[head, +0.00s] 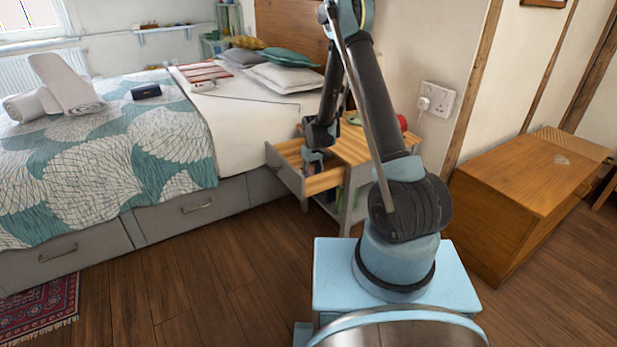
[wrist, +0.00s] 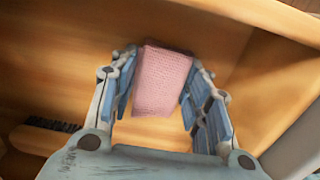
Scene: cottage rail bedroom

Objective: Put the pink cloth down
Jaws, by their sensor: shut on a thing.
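The pink cloth (wrist: 163,82) is a small, textured, folded piece between the two blue fingers of my gripper (wrist: 161,66) in the wrist view. My gripper is shut on it, with a finger at each side. In the head view my gripper (head: 314,158) is at the open drawer (head: 290,176) of the bedside table. The cloth cannot be made out there. In the wrist view the wooden drawer interior (wrist: 70,60) lies behind the cloth. I cannot tell whether the cloth touches the drawer floor.
A brush with dark bristles (wrist: 48,126) lies at the left in the wrist view. The bedside table top (head: 362,147) holds a red object (head: 402,122). The bed (head: 110,165) stands left of the drawer, and a wooden chest (head: 525,195) stands at right.

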